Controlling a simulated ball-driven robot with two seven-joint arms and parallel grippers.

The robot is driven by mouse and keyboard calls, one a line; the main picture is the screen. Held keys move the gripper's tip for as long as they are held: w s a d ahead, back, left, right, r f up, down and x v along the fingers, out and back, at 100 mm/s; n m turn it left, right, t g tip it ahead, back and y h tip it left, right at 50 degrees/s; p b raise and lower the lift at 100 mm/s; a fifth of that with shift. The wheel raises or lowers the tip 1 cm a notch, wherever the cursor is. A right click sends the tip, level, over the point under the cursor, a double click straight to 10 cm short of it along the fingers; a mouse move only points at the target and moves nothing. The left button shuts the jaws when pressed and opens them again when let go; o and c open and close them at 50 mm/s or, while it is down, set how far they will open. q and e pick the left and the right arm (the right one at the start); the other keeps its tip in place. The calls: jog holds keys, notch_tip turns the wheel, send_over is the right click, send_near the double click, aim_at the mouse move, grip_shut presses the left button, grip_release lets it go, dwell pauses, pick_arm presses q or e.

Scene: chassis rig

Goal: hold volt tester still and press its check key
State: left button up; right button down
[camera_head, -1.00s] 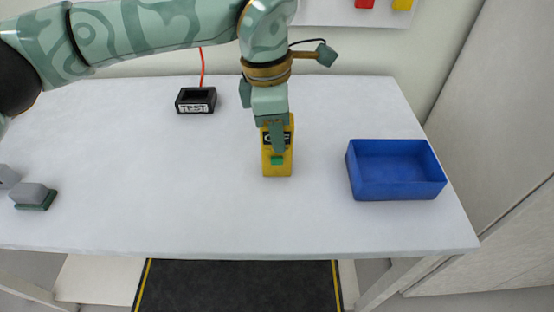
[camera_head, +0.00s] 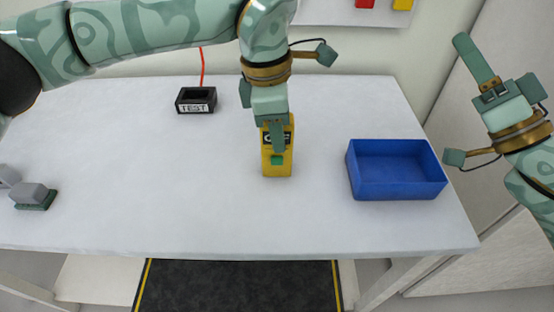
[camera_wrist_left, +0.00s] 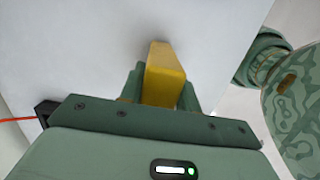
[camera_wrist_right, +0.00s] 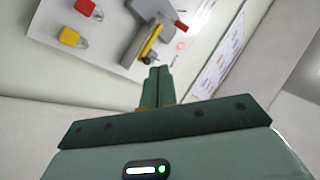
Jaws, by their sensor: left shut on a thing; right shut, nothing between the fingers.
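In the left wrist view the tester (camera_wrist_left: 164,75) sits between the two fingers. My right gripper (camera_head: 474,60) is raised beyond the table's right edge, shut and empty. Its closed fingers (camera_wrist_right: 157,88) show in the right wrist view, pointing toward the wall.
A blue open bin (camera_head: 398,193) stands right of the tester. A black TEST dock (camera_head: 196,107) with a red cable is at the back left. A wall board (camera_wrist_right: 95,30) carries red and yellow items. The table front is clear.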

jog(key=s+a+f+m+g+y, duration=0.2)
jog(key=a+f+m, duration=0.25)
jog(key=a, duration=0.35)
jog(key=m+g+h, duration=0.2)
jog(key=m+g, duration=0.1)
jog(key=m, duration=0.7)
send_near(277, 161)
notch_tip(277, 161, up, 6)
jog(key=w+d, duration=0.1)
jog(key=s+a+f+m+g, duration=0.1)
jog(key=s+a+f, duration=0.1)
jog(key=s+a+f+m+g, duration=0.2)
jog(key=s+a+f, duration=0.1)
jog(key=shift+s+a+y, duration=0.15)
jog(key=shift+s+y, duration=0.1)
jog(key=shift+y, duration=0.05)
jog(key=shift+s+a+f, duration=0.15)
jog(key=shift+s+a, duration=0.1)
jog(key=shift+s, duration=0.1)
jog(key=shift+w, duration=0.15)
jog(key=shift+w, duration=4.35)
jog(key=shift+w, duration=0.45)
